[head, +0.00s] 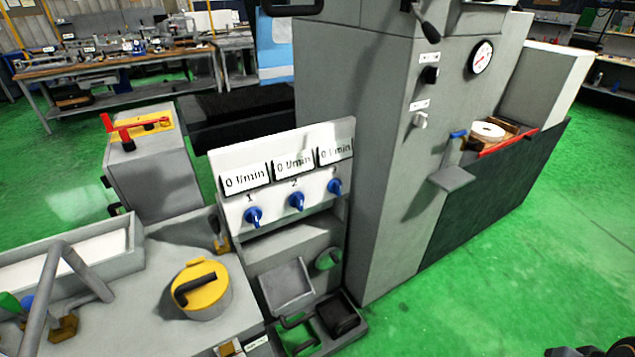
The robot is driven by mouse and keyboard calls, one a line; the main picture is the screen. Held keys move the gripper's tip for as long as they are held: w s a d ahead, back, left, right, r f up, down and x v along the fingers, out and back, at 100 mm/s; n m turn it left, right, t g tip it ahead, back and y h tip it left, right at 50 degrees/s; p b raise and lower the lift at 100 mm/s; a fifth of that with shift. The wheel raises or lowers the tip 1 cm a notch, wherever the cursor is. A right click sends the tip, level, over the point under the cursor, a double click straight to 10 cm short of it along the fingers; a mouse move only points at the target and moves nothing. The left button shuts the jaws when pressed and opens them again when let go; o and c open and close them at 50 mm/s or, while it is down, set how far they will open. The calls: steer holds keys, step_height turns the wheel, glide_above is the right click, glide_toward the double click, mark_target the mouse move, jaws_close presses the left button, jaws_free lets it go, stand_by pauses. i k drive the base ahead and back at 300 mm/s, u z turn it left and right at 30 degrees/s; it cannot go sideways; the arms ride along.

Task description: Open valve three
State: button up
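Valve three (335,187) is a small blue knob under the number 3, at the right end of a white panel (285,215). Valve one (253,217) and valve two (296,202) are like blue knobs to its left. Three displays above them each read 0 l/min; the right one (335,153) is above valve three. The panel faces me and nothing covers valve three. My gripper is not clearly in view; a dark shape at the bottom right edge is too cut off to tell.
A tall grey machine cabinet (370,130) rises right beside the panel. A yellow lid (202,290) with a black handle is at front left. Below the panel are a tilted grey plate (286,287) and dark trays. Green floor (480,300) is clear at right.

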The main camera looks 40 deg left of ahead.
mark_target(335, 185)
steer(key=u, duration=1.05)
steer(key=i, duration=1.05)
steer(key=u, duration=1.05)
